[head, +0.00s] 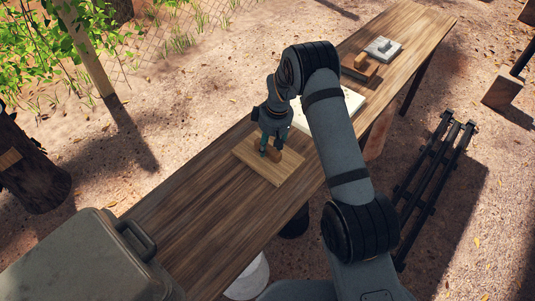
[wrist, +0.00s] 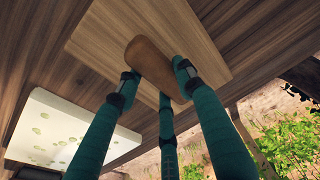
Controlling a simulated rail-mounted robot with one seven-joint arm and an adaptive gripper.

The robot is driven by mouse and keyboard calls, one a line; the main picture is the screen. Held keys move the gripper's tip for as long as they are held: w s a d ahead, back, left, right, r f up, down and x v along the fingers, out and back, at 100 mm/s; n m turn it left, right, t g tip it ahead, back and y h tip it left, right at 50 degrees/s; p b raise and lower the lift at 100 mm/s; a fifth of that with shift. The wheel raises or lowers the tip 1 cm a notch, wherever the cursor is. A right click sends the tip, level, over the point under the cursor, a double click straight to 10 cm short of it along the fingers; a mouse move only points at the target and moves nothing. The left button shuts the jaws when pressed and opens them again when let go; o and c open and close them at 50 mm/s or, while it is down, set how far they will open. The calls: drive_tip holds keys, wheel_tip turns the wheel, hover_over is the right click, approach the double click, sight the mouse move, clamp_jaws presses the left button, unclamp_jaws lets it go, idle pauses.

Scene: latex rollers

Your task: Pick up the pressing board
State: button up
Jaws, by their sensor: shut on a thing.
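The pressing board (head: 277,173) is a flat, light-brown wooden square with a rounded brown handle on top. In the head view it is at the near middle of the long table and looks flat on or very close to it; I cannot tell whether there is a gap. My gripper (head: 268,150) points down over its centre. In the wrist view the board (wrist: 205,40) fills the upper middle, and the teal fingers of my gripper (wrist: 157,82) close around its handle (wrist: 149,58). The fingers partly hide the handle.
The long wooden table (head: 185,215) runs diagonally. A white slab (head: 352,101) lies beyond the board, partly behind my arm; green spots show on it in the wrist view. Farther along are a wooden block (head: 360,67) and a grey piece (head: 383,48). A grey case (head: 85,262) is at the near left.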

sight(271, 145)
clamp_jaws()
drive_tip(key=shift+r, duration=0.15)
drive_tip(key=shift+w+r+b, duration=0.1)
drive_tip(key=shift+r+b, duration=0.2)
drive_tip(key=r, duration=0.1)
drive_tip(key=r+b, duration=0.1)
drive_tip(key=d+r+b, duration=0.1)
drive_tip(key=shift+s+r, duration=0.25)
drive_tip(key=s+d+r+b, duration=0.3)
drive_tip(key=s+d+r, duration=0.2)
drive_tip(key=d, duration=0.4)
drive_tip(key=shift+d+r, duration=0.15)
drive_tip(key=shift+r, duration=0.65)
drive_tip(key=shift+s, duration=0.1)
